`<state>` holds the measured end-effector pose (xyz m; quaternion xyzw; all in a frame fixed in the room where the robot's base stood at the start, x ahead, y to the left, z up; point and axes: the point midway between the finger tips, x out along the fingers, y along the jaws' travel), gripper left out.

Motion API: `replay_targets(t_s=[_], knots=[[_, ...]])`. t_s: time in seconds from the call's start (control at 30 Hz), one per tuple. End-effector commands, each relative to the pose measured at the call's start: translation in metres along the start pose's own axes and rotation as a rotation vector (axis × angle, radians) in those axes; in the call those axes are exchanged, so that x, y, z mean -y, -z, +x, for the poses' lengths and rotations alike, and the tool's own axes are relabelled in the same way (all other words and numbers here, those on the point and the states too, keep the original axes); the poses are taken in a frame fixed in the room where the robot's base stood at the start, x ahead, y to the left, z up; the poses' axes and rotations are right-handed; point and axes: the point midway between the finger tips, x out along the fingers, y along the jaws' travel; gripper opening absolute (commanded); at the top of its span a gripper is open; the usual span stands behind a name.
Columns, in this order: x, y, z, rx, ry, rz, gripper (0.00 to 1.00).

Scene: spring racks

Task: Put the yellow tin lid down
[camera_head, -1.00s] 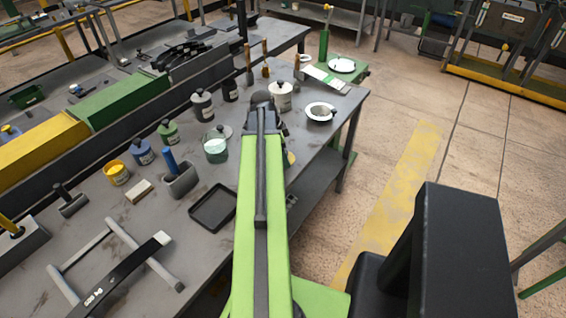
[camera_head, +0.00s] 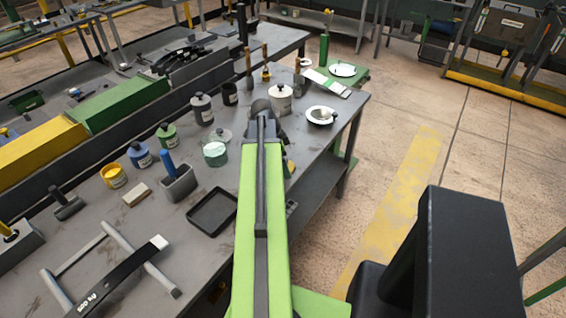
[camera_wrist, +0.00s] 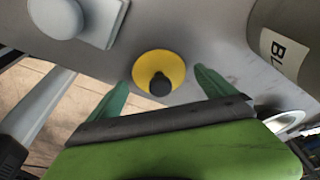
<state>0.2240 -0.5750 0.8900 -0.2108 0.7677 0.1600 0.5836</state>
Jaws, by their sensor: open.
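The yellow tin lid (camera_wrist: 148,66), round with a dark knob (camera_wrist: 160,85), shows in the wrist view against the grey bench top. It seems to lie on the bench, apart from the fingers. My gripper (camera_wrist: 160,78) has its two green fingers spread, one on each side of the lid, with a gap to the knob. In the head view my arm hides the gripper; a small yellow patch (camera_head: 291,168) beside the arm may be the lid's edge.
A labelled grey tin (camera_wrist: 285,45) stands close on the right in the wrist view. On the bench (camera_head: 150,235) are a white tin (camera_head: 280,104), a white bowl (camera_head: 321,116), a glass jar (camera_head: 215,152) and a black tray (camera_head: 212,211). The bench's right edge is close.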

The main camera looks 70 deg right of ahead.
Motion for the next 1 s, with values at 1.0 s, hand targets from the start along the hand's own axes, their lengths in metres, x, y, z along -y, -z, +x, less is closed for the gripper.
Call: replay_targets(t_s=[1.0], knots=[[0.000,0.001,-0.122,0.000,0.000,0.000,0.95]])
